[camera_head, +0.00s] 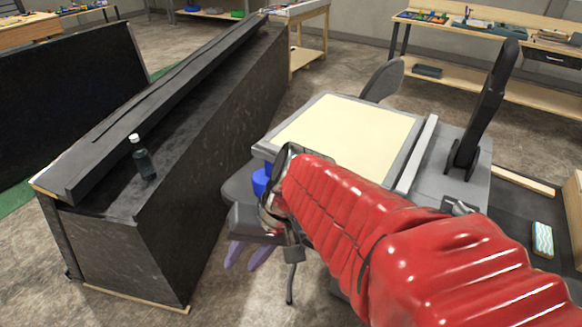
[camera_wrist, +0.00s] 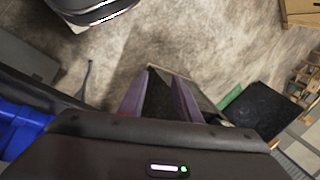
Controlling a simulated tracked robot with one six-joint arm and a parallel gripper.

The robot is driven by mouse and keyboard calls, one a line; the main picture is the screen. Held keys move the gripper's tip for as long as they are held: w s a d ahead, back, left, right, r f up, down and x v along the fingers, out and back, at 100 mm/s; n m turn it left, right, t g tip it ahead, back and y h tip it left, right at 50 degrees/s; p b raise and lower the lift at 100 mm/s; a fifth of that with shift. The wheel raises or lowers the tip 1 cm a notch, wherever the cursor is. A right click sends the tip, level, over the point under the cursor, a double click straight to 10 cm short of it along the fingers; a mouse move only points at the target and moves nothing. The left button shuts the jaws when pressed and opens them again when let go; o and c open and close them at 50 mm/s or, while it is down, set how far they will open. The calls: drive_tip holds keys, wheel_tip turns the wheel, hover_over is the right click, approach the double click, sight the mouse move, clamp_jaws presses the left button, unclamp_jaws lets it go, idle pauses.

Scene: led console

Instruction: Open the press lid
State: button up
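A press-like unit stands at the centre of the head view, with a cream flat panel (camera_head: 345,135) in a grey frame. A black upright piece (camera_head: 484,112) rises from the grey surface to its right. I cannot tell for sure which part is the lid. My gripper (camera_head: 243,257) hangs in front and left of the unit, below its panel, partly hidden by my red-sleeved arm. Its purple fingers point down, apart from the unit. In the wrist view my gripper (camera_wrist: 160,95) shows its two fingers spread with nothing held between them.
A long dark bench (camera_head: 150,210) with a small dark bottle (camera_head: 143,160) stands on the left. A grey rounded chair-like back (camera_head: 384,80) shows behind the panel. A pale blue patterned block (camera_head: 543,240) lies at the right. Workbenches stand at the back; open floor lies between.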

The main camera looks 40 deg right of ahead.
drive_tip(key=w+d+f+m+t+y, duration=0.1)
drive_tip(key=w+d+m+t, duration=0.2)
drive_tip(key=d+m, duration=0.3)
drive_tip(key=w+d+f+m+t+y, duration=0.1)
drive_tip(key=w+d+m+t+y, duration=0.15)
drive_tip(key=d+m+t, duration=0.4)
drive_tip(key=s+d+m+t+h, duration=0.1)
drive_tip(key=d+m+h, duration=0.2)
drive_tip(key=d, duration=0.6)
drive_tip(key=s+d+f+m+t+h, duration=0.1)
drive_tip(key=s+d+m+h, duration=0.1)
drive_tip(key=d, duration=0.7)
drive_tip(key=shift+m+t+h, duration=0.35)
drive_tip(key=shift+m+h, duration=0.2)
drive_tip(key=shift+h, duration=0.6)
drive_tip(key=shift+x, duration=6.85)
drive_tip(key=shift+f, duration=0.1)
drive_tip(key=shift+c, duration=0.3)
clamp_jaws()
